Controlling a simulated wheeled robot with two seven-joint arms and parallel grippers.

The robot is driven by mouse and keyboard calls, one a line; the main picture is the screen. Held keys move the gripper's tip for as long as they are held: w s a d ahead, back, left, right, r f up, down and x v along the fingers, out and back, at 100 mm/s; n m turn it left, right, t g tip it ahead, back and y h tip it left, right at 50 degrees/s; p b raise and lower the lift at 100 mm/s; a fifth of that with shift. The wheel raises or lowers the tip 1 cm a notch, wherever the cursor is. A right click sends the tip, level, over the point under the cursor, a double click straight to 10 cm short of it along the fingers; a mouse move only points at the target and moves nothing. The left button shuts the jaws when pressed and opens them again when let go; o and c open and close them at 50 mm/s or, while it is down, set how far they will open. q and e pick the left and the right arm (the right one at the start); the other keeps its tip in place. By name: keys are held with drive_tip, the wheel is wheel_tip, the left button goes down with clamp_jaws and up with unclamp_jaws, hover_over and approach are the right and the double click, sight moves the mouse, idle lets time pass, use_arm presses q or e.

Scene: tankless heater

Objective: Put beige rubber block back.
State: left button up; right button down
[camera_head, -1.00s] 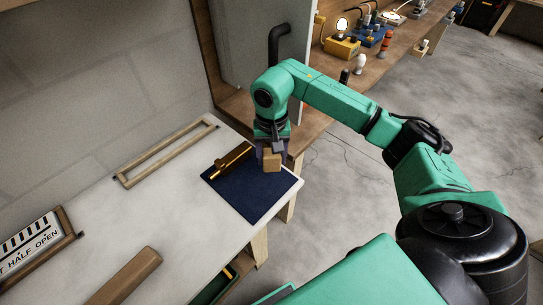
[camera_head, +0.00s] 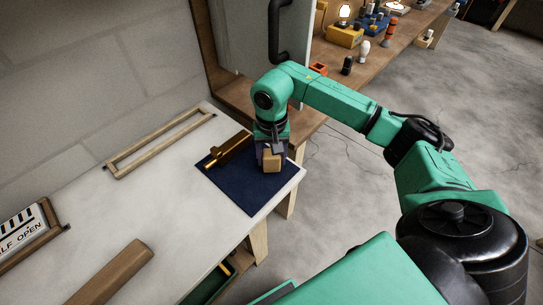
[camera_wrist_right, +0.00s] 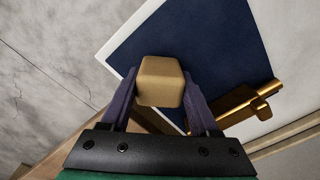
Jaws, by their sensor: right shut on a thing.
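The beige rubber block (camera_head: 272,161) is held in my right gripper (camera_head: 268,150), low over the right part of a dark blue mat (camera_head: 240,195). In the right wrist view the block (camera_wrist_right: 160,80) sits between the two purple fingers of the right gripper (camera_wrist_right: 157,95), which are shut on it. I cannot tell whether the block touches the mat (camera_wrist_right: 205,40). A brass fitting (camera_head: 229,150) lies on the mat left of the block; it also shows in the right wrist view (camera_wrist_right: 240,105). My left gripper is not in view.
The white table (camera_head: 165,205) carries a wooden frame (camera_head: 160,145), a brown wooden bar (camera_head: 112,272) and a framed sign (camera_head: 22,235). A wooden bench (camera_head: 335,85) with a yellow box (camera_head: 345,36) and several small items runs behind. The mat's front part is clear.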

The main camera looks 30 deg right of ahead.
drive_tip(key=shift+f+b, duration=0.35)
drive_tip(key=shift+f, duration=0.1)
drive_tip(key=shift+c, duration=0.2)
unclamp_jaws()
wheel_tip(320, 180, up, 8)
drive_tip(key=shift+r+b, duration=0.1)
drive_tip(key=shift+b, duration=0.4)
wheel_tip(320, 180, up, 6)
drive_tip(key=p, duration=0.1)
drive_tip(key=shift+r, duration=0.2)
